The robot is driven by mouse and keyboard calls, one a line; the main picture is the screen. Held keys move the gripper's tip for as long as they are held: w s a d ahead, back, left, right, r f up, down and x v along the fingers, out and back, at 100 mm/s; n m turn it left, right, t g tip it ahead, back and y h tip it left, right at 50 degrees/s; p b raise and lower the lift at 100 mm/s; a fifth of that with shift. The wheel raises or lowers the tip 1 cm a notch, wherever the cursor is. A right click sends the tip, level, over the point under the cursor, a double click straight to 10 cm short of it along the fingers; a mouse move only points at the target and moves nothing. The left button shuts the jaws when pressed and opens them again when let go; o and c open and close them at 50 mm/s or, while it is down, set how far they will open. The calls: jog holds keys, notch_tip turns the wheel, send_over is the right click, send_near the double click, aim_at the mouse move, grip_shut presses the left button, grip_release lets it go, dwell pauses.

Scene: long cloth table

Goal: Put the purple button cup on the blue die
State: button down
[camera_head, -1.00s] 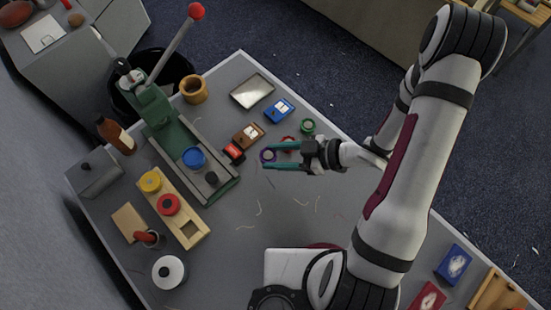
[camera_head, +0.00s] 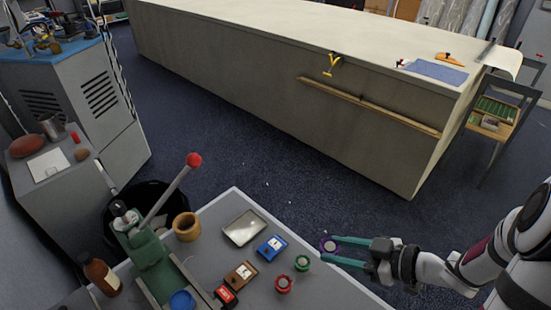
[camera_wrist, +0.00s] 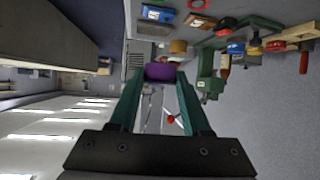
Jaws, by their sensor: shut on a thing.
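My gripper (camera_head: 340,250) is shut on the purple button cup (camera_head: 328,246), a small round purple piece with a pale centre. It is held at the fingertips, seemingly above the table's right edge. In the wrist view the purple cup (camera_wrist: 160,72) sits between the ends of the teal fingers. The blue die (camera_head: 182,301) is a round blue piece on the green press (camera_head: 150,255), at the bottom edge of the head view and partly cut off. It seems to show small in the wrist view (camera_wrist: 236,48). The gripper is well to the right of it.
A green cup (camera_head: 302,263) and a red cup (camera_head: 283,284) stand near the gripper. A metal tray (camera_head: 243,228) lies behind. The press's red-knobbed lever (camera_head: 193,160) sticks up.

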jog(key=w+d+r+m+t+h, duration=0.25)
jog(key=r+m+h, duration=0.25)
jog(key=r, duration=0.4)
jog(key=w+d+r+m+t+h, duration=0.1)
jog(key=w+r+m+t+h, duration=0.2)
jog(key=r+m+h, duration=0.45)
jog(key=n+g+y, duration=1.5)
jog(key=n+g, duration=0.1)
jog(key=n, duration=0.6)
send_over(190, 299)
jog(key=shift+t, duration=0.25)
jog(key=f, duration=2.1)
jog(key=shift+d+f, duration=0.1)
jog(key=shift+d, duration=0.25)
jog(key=f, duration=0.4)
jog(key=shift+a, duration=0.3)
jog(key=shift+f, duration=0.2)
jog(key=shift+f, duration=0.1)
